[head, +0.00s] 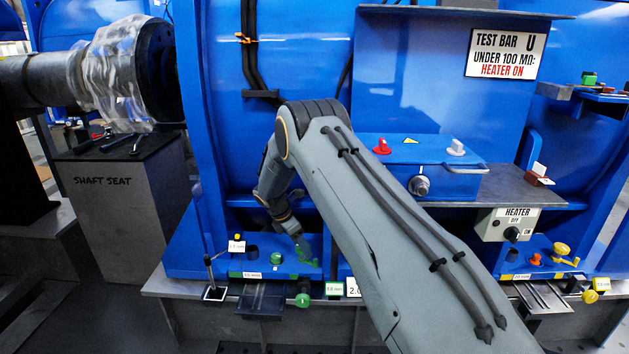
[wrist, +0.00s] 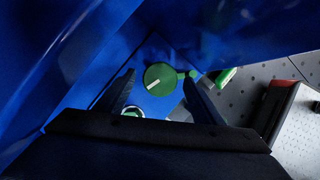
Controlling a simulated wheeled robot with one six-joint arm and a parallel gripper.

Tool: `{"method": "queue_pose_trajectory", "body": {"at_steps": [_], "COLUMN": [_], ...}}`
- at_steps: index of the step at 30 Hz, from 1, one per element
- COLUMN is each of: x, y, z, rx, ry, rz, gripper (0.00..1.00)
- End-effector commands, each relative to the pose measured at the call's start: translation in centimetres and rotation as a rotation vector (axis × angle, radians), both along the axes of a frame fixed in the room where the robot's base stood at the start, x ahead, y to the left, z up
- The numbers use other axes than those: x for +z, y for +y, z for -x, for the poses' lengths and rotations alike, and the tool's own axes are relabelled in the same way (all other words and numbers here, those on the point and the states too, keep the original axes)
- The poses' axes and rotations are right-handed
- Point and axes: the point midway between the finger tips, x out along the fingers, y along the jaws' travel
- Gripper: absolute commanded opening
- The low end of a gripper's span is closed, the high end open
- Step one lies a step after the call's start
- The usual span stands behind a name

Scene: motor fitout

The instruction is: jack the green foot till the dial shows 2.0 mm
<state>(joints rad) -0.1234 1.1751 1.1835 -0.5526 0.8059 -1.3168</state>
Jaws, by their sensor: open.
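My gripper (head: 297,238) hangs low over the blue foot ledge at the green-marked foot. In the wrist view my gripper (wrist: 158,78) is open, with one dark finger on each side of a round green knob (wrist: 160,74) bearing a white line. I cannot tell whether the fingers touch it. In the head view green parts (head: 304,256) show just below the fingertips.
A green round knob (head: 302,300) sticks out at the ledge's front. A thin stand (head: 210,272) is at left. A blue test box (head: 410,165) and a heater switch box (head: 507,225) are at right. The blue motor wall rises close behind my gripper.

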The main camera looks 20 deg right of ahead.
Motion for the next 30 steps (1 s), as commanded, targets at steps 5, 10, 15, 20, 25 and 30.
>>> {"method": "queue_pose_trajectory", "body": {"at_steps": [5, 10, 15, 20, 25, 30], "x": [0.3, 0.3, 0.3, 0.3, 2.8, 5.6], "y": [-0.1, -0.2, -0.4, -0.5, 0.3, 1.0], "z": [0.4, 0.6, 0.7, 0.8, 1.4, 2.3], "rx": [0.162, 0.323, 0.487, 0.648, 0.674, 0.672], "ry": [0.002, 0.003, 0.003, 0.002, -0.002, -0.002], "rz": [0.001, 0.0, 0.0, 0.0, 0.001, 0.001], "gripper": [0.62, 0.62, 0.62, 0.62, 0.62, 0.62]}}
